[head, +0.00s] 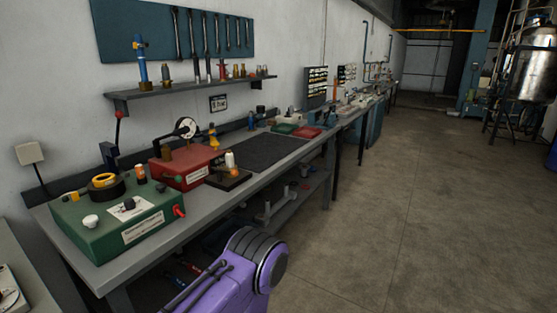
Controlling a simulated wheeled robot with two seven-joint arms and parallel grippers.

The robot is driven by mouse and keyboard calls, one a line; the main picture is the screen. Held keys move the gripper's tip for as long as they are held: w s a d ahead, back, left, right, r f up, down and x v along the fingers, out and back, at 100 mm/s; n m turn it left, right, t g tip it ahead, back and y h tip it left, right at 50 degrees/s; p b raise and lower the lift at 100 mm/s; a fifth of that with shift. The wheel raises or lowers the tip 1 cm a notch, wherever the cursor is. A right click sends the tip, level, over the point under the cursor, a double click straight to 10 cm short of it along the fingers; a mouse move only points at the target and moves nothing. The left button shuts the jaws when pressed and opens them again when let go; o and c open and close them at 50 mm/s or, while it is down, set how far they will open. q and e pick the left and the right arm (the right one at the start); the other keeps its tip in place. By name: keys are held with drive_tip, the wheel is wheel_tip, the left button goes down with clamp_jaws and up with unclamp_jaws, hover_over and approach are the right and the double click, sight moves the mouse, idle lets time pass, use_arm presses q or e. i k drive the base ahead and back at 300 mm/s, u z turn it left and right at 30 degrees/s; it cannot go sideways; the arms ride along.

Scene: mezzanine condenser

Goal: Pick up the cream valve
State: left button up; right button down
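A small cream-white upright piece (230,159) with an orange-brown lower part stands on a dark block near the bench's front edge, right of the red box. It may be the cream valve, but it is too small to be sure. A white round knob (91,221) sits on the green box and is another pale piece. Neither of my grippers shows in the head view. Nothing is seen touching the pale pieces.
The grey workbench (92,264) runs along the wall, with the green box (125,236) and red box (183,168) on it. A dark mat (262,151) lies bare beyond. A wall shelf (180,88) hangs above. The floor (420,210) at right is clear.

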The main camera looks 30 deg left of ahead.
sight(230, 165)
drive_tip(key=z, duration=0.2)
drive_tip(key=i, duration=2.05)
drive_tip(key=u, duration=0.85)
